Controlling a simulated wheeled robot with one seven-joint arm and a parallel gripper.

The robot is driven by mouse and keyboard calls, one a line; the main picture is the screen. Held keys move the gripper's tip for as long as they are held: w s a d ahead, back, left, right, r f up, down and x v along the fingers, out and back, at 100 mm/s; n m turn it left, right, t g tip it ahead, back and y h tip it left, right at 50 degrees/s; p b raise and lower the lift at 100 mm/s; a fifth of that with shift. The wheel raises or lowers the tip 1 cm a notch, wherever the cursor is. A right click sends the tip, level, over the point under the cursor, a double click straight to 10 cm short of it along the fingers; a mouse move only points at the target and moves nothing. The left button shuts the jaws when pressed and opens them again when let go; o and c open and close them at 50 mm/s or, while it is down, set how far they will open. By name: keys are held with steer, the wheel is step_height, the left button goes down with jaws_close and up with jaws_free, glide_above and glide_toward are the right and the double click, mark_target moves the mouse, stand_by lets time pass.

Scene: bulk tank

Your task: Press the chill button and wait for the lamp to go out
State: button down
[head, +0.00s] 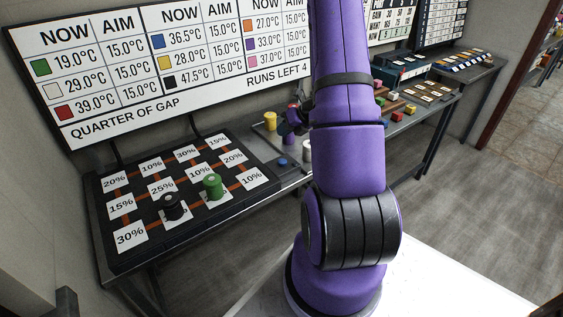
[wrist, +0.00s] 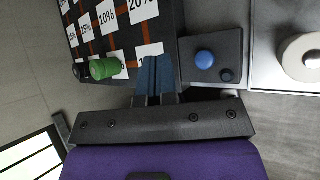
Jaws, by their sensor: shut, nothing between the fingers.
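The blue chill button (wrist: 204,59) is a round dome on a dark panel in the wrist view. It also shows in the head view (head: 283,162), just right of the percentage board. A smaller dark dome (wrist: 227,75), likely the lamp, sits beside it and looks unlit. My gripper (wrist: 155,75) is shut and empty. In the wrist view its fingers appear left of the button, over the board's edge, apart from the button. How high they are above the panel I cannot tell. In the head view my arm hides most of the gripper area.
The percentage board (head: 120,236) holds a green cylinder (head: 212,187) and a black one (head: 171,206). A yellow cylinder (head: 270,120) stands behind the panel. A white cylinder (wrist: 302,57) stands right of it. A wall sign (head: 170,60) reads "RUNS LEFT 4".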

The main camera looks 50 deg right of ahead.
mark_target(283, 160)
steer(key=shift+f, duration=4.4)
steer(key=shift+f, duration=0.1)
steer(key=shift+f, duration=0.3)
steer(key=shift+f, duration=0.5)
steer(key=shift+r, duration=0.95)
steer(key=shift+r, duration=2.5)
